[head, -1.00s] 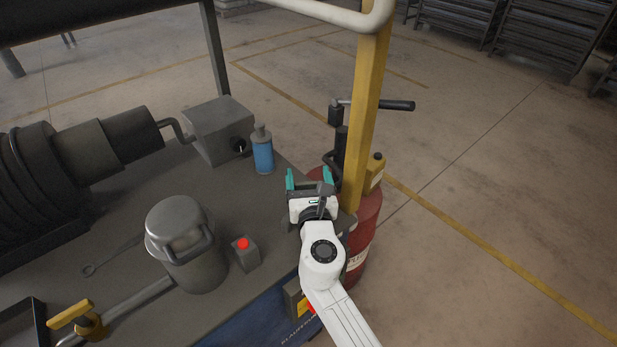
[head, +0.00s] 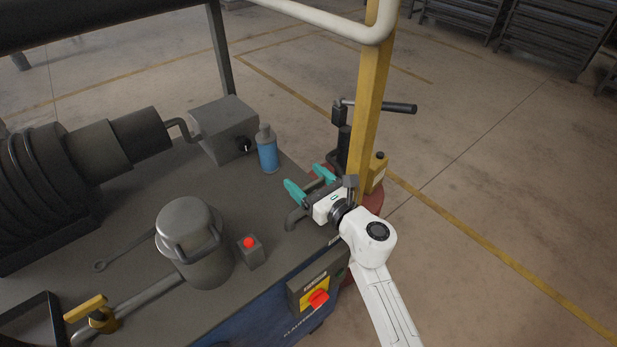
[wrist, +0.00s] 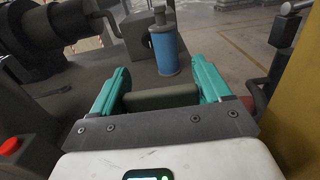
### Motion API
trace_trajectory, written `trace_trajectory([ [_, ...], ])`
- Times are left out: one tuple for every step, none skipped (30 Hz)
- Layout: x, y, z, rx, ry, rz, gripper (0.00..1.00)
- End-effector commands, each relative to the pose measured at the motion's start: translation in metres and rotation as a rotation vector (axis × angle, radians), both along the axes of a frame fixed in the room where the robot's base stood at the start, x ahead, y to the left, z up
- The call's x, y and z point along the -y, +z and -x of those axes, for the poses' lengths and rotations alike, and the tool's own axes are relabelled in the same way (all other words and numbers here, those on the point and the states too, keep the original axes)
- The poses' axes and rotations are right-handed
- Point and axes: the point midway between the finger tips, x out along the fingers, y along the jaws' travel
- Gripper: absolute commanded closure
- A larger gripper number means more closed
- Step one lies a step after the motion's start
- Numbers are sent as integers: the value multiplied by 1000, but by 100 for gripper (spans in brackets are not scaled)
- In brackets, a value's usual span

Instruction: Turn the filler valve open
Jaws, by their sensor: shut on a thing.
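My gripper (head: 308,183) has teal fingers pointing up and left over the right edge of the grey bench. It is shut on a grey bar (wrist: 160,97), which lies crosswise between the fingers in the wrist view. In the head view a bent grey bar (head: 294,217) comes out beside the gripper; the rest is hidden behind the hand. A yellow T-shaped handle (head: 88,308) sits on a grey pipe at the lower left, far from my gripper. The pictures do not make clear which of these is the filler valve.
A blue bottle (head: 268,155) stands just beyond my fingers. A lidded metal pot (head: 190,240) and a red button box (head: 250,253) are to the left. A yellow post (head: 368,110) rises close by on the right. A red-yellow switch (head: 316,297) is on the bench front.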

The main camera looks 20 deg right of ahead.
Motion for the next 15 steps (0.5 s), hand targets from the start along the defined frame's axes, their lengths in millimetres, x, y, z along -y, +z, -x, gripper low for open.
trace_trajectory([
  [0, 0, 0, -1, 11, 0, 53],
  [0, 0, 0, -1, 17, 0, 53],
  [0, 0, 0, -1, 24, 0, 53],
  [0, 0, 0, 0, 28, 0, 53],
  [0, 0, 0, -1, 31, 0, 53],
  [0, 0, 0, -1, 34, 0, 53],
  [-1, 0, 0, -1, 35, 0, 53],
  [-1, 0, 0, 0, 37, 0, 53],
  [-1, 0, 0, 0, 38, 0, 53],
  [-1, 0, 0, 0, 38, 0, 53],
  [-1, 0, 0, 0, 38, 0, 53],
  [-1, 0, 0, 0, 38, 0, 53],
  [-1, 0, 0, 0, 38, 0, 53],
  [-1, 0, 0, 0, 37, 0, 53],
  [-1, 0, 0, 0, 37, 0, 53],
])
